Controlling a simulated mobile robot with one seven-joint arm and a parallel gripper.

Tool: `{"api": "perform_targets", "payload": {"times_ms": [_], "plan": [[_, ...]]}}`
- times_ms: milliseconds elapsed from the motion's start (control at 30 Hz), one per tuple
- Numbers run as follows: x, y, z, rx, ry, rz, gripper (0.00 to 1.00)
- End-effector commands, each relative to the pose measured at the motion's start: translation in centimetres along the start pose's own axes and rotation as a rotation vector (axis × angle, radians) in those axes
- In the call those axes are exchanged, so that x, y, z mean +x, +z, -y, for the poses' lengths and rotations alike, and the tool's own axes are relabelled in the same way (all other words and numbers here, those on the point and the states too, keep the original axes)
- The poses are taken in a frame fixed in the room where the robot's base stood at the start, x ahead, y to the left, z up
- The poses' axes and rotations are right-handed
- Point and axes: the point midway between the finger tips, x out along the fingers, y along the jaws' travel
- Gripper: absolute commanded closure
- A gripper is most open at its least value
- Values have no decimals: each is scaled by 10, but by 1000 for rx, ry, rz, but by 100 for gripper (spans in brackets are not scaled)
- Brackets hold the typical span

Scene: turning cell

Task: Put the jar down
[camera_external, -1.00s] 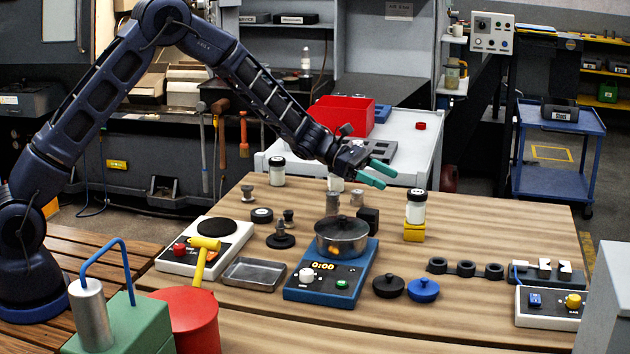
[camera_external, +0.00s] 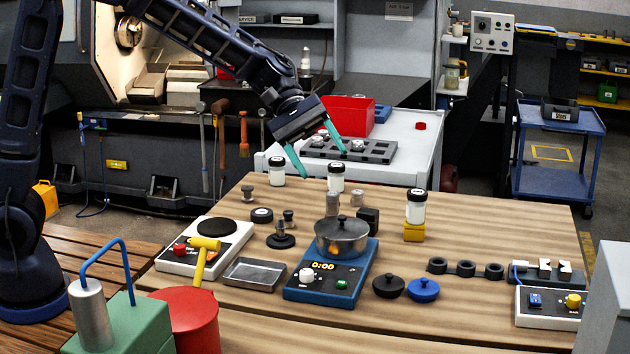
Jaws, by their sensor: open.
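Three white jars with black lids are in view. One jar (camera_external: 277,173) stands upright at the back left of the wooden table (camera_external: 480,228). A second jar (camera_external: 336,179) stands upright to its right, near the back edge. A third jar (camera_external: 415,211) stands on a yellow block (camera_external: 414,232) further right. My gripper (camera_external: 323,164), with green fingers, is open and empty. It hangs above the back of the table, its fingers spread wide, close above the first two jars in the picture. I cannot tell its exact depth from them.
A pot (camera_external: 342,236) sits on a blue hot plate (camera_external: 331,272). Behind, a white cart (camera_external: 418,147) holds a grey rack (camera_external: 376,155) and a red bin (camera_external: 345,116). The table's right rear is clear.

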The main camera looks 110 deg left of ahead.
Motion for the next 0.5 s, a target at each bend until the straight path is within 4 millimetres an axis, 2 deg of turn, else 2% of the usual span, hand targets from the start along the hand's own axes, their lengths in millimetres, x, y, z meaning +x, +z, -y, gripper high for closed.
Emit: {"api": "perform_targets", "payload": {"times_ms": [33, 200, 500], "plan": [[-2, 23, 12, 64, -30, -6, 33], [-14, 81, 56, 287, -138, -34, 33], [-44, 156, 140, 683, -311, -81, 33]]}}
